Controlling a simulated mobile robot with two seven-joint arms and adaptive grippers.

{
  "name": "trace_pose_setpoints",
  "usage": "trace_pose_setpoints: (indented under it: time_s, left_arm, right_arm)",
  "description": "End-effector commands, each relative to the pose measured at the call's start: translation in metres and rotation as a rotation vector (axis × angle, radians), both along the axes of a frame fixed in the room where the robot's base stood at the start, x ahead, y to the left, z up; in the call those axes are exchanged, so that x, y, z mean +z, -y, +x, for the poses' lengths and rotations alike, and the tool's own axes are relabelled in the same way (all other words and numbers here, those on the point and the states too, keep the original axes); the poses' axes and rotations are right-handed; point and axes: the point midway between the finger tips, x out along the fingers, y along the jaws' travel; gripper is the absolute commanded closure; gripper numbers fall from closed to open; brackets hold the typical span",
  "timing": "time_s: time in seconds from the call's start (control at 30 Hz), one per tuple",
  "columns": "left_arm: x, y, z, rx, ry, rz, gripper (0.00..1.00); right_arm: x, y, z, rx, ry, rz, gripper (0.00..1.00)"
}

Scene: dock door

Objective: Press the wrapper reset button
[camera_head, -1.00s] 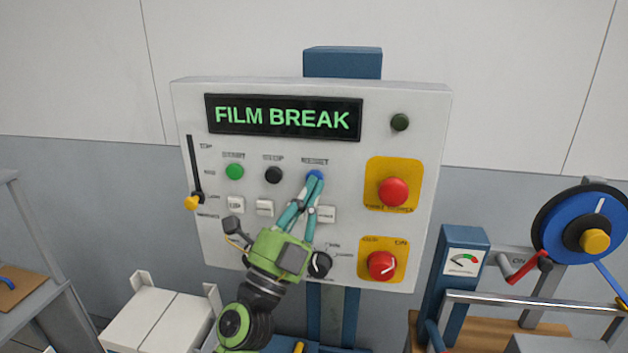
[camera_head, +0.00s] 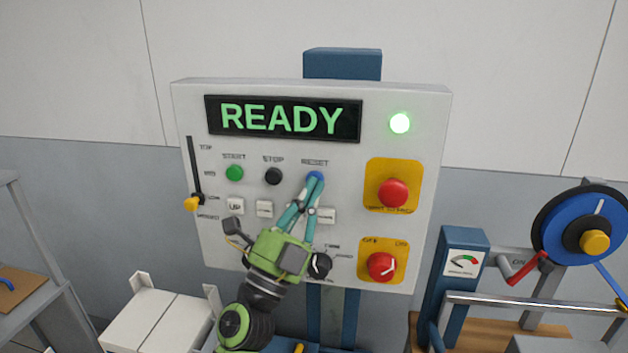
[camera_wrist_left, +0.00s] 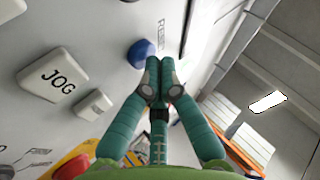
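The blue reset button (camera_head: 316,175) sits under the RESET label on the white control panel (camera_head: 350,230). It also shows in the left wrist view (camera_wrist_left: 140,52), just beyond the fingertips. My left gripper (camera_head: 314,181) has its fingertips together at the button, and they overlap its lower part in the head view. In the wrist view the fingertips (camera_wrist_left: 159,80) are closed with nothing between them. Whether they touch the button is hard to tell. The display (camera_head: 283,118) reads READY in green, and the indicator lamp (camera_head: 400,123) glows green. My right gripper is not in view.
A green start button (camera_head: 234,173) and a black stop button (camera_head: 273,175) lie left of the reset button. A red mushroom button (camera_head: 393,192) and a red rotary switch (camera_head: 382,266) are on the right. A yellow-tipped slider (camera_head: 193,203) is at the left edge.

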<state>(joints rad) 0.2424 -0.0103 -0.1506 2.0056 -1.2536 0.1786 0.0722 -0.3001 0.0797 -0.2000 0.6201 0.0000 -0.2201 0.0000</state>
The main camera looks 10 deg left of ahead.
Motion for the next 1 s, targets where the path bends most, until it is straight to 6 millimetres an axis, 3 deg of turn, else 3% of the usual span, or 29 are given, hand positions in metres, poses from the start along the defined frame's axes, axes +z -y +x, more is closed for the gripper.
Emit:
trace_pose_setpoints:
  time_s: [0.2,0.57,1.0]
  left_arm:
    - [0.000,0.000,-0.011,0.000,-0.002,0.001,1.00]
    - [0.000,0.000,-0.014,0.000,-0.001,0.001,1.00]
    - [0.000,0.000,-0.055,-0.001,-0.003,-0.001,1.00]
  right_arm:
    - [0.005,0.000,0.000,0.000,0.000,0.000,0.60]
    - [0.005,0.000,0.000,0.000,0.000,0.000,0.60]
    - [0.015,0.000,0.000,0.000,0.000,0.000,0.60]
